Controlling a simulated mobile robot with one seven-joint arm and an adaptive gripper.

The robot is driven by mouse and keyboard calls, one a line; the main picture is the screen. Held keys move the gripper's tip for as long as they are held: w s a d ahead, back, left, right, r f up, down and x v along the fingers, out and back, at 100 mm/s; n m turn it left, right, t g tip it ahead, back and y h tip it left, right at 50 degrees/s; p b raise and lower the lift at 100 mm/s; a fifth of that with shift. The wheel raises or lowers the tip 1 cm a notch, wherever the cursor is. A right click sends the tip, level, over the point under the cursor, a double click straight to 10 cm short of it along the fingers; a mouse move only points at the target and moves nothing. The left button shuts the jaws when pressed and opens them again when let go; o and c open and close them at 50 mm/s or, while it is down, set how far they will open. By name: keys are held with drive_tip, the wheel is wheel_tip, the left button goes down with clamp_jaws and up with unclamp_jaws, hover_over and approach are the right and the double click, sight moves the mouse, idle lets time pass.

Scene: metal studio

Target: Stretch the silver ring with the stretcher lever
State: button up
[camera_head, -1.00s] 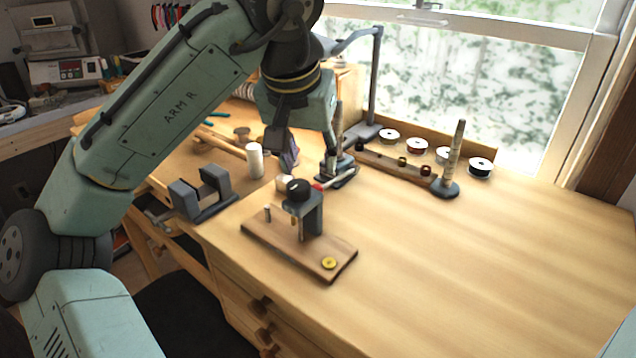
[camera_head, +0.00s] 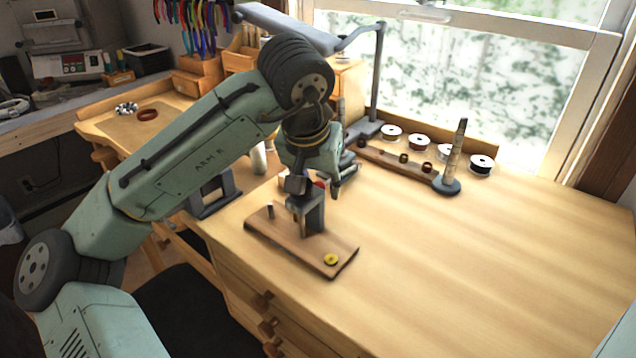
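I cannot make out the silver ring.
A tapered mandrel (camera_head: 455,160), a wooden strip (camera_head: 385,160) and several spools (camera_head: 481,165) are at the right back. The right bench top is clear.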

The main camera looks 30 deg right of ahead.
clamp_jaws()
idle(0.6)
